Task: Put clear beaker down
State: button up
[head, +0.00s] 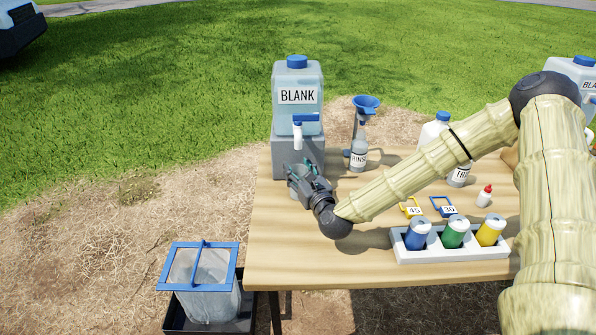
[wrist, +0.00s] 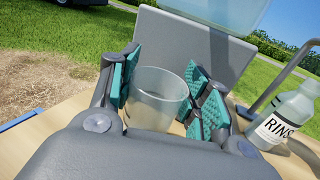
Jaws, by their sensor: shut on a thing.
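The clear beaker (wrist: 158,97) stands upright between the teal finger pads of my gripper (wrist: 161,90) in the wrist view. My gripper is shut on it. In the head view my gripper (head: 308,182) is at the left part of the wooden table (head: 350,262), just in front of the grey block under the BLANK jug (head: 297,92). The beaker is mostly hidden by the fingers there. I cannot tell whether its base touches the table.
The jug's blue-handled tap (head: 298,132) hangs above my gripper. A RINSE bottle (head: 358,152) and blue funnel (head: 366,103) stand to its right. A blue-framed bin (head: 208,290) stands left of the table.

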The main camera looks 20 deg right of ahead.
jog(key=shift+f, duration=0.15)
jog(key=o, duration=1)
jog(key=shift+c, duration=0.2)
jog(key=s, duration=0.4)
jog(key=s+d, duration=0.1)
jog(key=s, duration=0.3)
jog(key=s+b, duration=0.1)
jog(key=s, duration=0.3)
jog(key=shift+d, duration=0.2)
jog(key=shift+r, duration=0.2)
